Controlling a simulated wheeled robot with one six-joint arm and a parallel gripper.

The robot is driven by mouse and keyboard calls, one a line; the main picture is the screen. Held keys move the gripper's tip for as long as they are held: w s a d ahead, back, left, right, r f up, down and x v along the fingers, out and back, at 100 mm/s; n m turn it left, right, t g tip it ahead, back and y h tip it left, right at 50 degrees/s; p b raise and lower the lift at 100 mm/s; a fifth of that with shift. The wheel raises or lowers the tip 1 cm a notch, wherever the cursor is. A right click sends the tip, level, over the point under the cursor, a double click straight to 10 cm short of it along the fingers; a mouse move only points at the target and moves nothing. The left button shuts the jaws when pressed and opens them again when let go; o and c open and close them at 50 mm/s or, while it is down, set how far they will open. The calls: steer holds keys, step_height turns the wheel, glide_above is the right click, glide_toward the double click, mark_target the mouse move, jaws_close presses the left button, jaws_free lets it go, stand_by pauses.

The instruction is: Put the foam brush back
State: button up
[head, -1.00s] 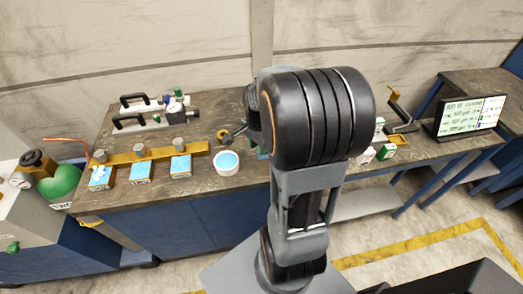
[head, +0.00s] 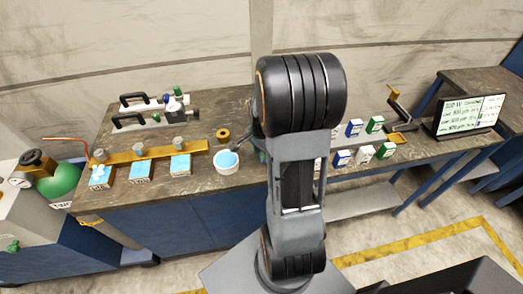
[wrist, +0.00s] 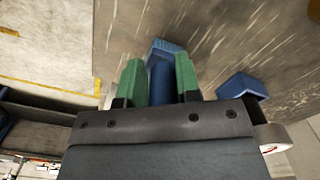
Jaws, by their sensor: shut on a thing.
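My gripper (wrist: 160,82) has two green fingers in the wrist view. They are shut on a blue cylindrical piece that I take to be the foam brush (wrist: 161,84). A wider blue block shows just beyond the fingertips; I cannot tell whether it is part of the brush. In the head view my own arm hides the gripper. A thin grey part slants from my arm toward the white bowl with light-blue contents (head: 227,162). A gold ring with a dark centre (head: 222,135) lies on the bench behind the bowl.
A gold rack (head: 160,153) with light-blue blocks stands left of the bowl. A black-handled fixture (head: 155,110) is behind it. Several small blue, green and white boxes (head: 363,153) and a monitor (head: 468,116) are at right. Another blue object (wrist: 243,88) shows in the wrist view.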

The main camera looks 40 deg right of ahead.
steer(key=o, duration=1)
step_height(320, 180, up, 11)
steer(key=s+a+r+n+t, duration=0.2)
steer(key=s+a+n, duration=0.1)
steer(key=a+n, duration=0.5)
steer(key=s+a+r+n+t, duration=0.2)
steer(key=s+a+n, duration=0.1)
steer(key=a+n, duration=0.5)
steer(key=shift+s+n, duration=0.3)
steer(key=shift+r, duration=0.15)
